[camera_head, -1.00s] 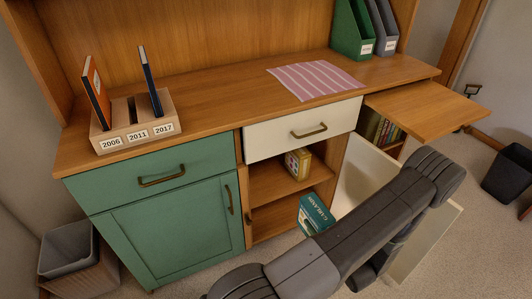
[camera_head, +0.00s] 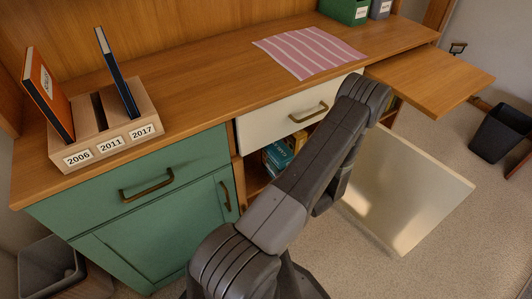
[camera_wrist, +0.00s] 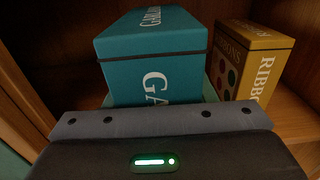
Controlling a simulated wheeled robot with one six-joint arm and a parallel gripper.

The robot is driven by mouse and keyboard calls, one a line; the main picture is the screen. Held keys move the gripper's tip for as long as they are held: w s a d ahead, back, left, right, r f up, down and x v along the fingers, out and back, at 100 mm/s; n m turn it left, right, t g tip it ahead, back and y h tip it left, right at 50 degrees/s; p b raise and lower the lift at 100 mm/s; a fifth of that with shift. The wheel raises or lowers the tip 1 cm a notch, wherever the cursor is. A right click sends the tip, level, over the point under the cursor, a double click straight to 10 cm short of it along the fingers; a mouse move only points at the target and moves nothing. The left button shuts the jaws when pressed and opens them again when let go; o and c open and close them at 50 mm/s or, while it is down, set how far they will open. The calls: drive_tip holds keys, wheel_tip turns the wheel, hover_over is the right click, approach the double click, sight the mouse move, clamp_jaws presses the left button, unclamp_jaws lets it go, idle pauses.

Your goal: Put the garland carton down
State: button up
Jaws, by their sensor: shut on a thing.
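The teal garland carton (camera_wrist: 153,60) is in front of my gripper (camera_wrist: 160,122) in the wrist view, and my gripper is shut on it. The fingertips are hidden. In the head view the carton (camera_head: 278,155) shows inside the open cabinet under the white drawer, partly behind my arm. The yellow ribbon box (camera_wrist: 250,62) stands to its right on the shelf (camera_wrist: 288,118), with a small gap at the front. The carton's underside is hidden, so I cannot tell whether it touches the shelf.
The cream cabinet door (camera_head: 415,195) stands open at the right. A green cupboard (camera_head: 150,235) is at the left. On the desktop are a slotted wooden holder (camera_head: 143,105) with two books and a striped pink cloth (camera_head: 310,52).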

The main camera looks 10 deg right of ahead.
drive_tip(key=shift+w+a+f+b, duration=0.3)
drive_tip(key=shift+w+a+f, duration=0.25)
drive_tip(key=shift+w, duration=0.8)
drive_tip(key=shift+w+a+f+b, duration=0.4)
drive_tip(key=shift+w+f, duration=0.2)
drive_tip(key=shift+w, duration=0.75)
drive_tip(key=shift+w+a+f+b, duration=0.25)
drive_tip(key=shift+w+a+f, duration=0.3)
drive_tip(key=shift+w, duration=0.8)
drive_tip(key=shift+f, duration=0.15)
drive_tip(key=shift+f+b, duration=0.1)
drive_tip(key=shift+b, duration=0.2)
drive_tip(key=o, duration=1.3)
